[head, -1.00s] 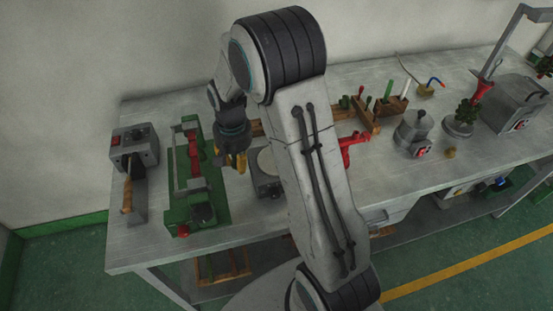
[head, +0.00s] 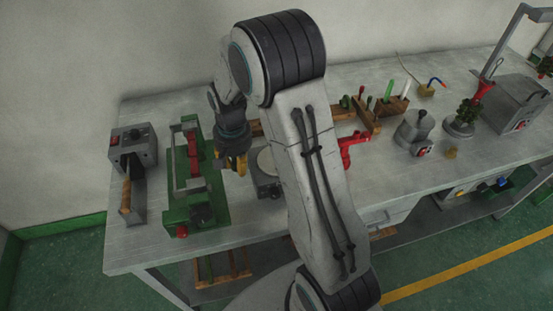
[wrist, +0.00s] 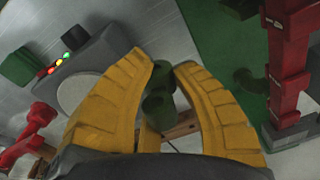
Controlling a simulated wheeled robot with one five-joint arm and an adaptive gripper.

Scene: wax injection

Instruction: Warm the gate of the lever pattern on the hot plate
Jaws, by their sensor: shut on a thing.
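My gripper (head: 237,164) is yellow-fingered and hangs above the bench between the green press and the hot plate. In the wrist view its fingers (wrist: 164,80) are shut on a dark green piece (wrist: 158,104), which I take to be the lever pattern; its ends and gate are largely hidden. The hot plate (head: 268,186) is a grey box with a pale round top, partly behind my arm in the head view. In the wrist view its pale disc (wrist: 80,92) lies left of the fingers, with coloured lights beside it. The held piece appears apart from the disc.
The green press (head: 185,208) with red parts stands close on the left. A red tool (head: 352,146) lies right of my arm, near a wooden rack (head: 362,118). A grey pot (head: 412,130) stands farther right. A grey unit with a wooden-handled tool (head: 125,195) is far left.

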